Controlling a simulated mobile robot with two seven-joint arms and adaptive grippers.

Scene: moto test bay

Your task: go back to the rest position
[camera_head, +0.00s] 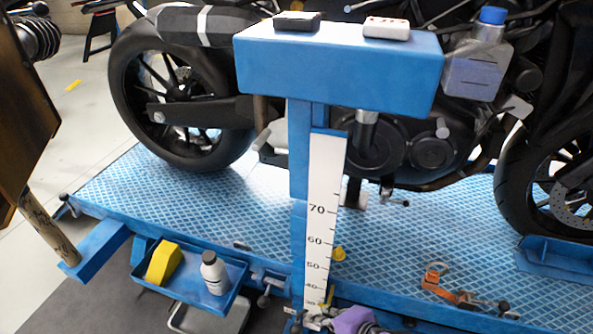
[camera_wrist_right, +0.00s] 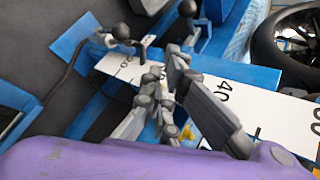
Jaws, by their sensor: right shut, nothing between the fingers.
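My right gripper (camera_head: 325,321) is low at the bottom edge of the head view, by the foot of the white scale. Its purple body and part of its grey linkage show there. In the right wrist view the fingers of my right gripper (camera_wrist_right: 170,70) are drawn together and hold nothing. They are in front of the scale (camera_wrist_right: 238,98) in that view; whether they touch it I cannot tell. My left gripper does not show in the head view.
A blue post with a white scale (camera_head: 323,190) carries a blue head (camera_head: 340,68) above my right gripper. A motorcycle (camera_head: 200,115) stands on the blue platform (camera_head: 190,195). A blue tray (camera_head: 208,297) holds a yellow block (camera_head: 163,264) and a white bottle (camera_head: 214,272).

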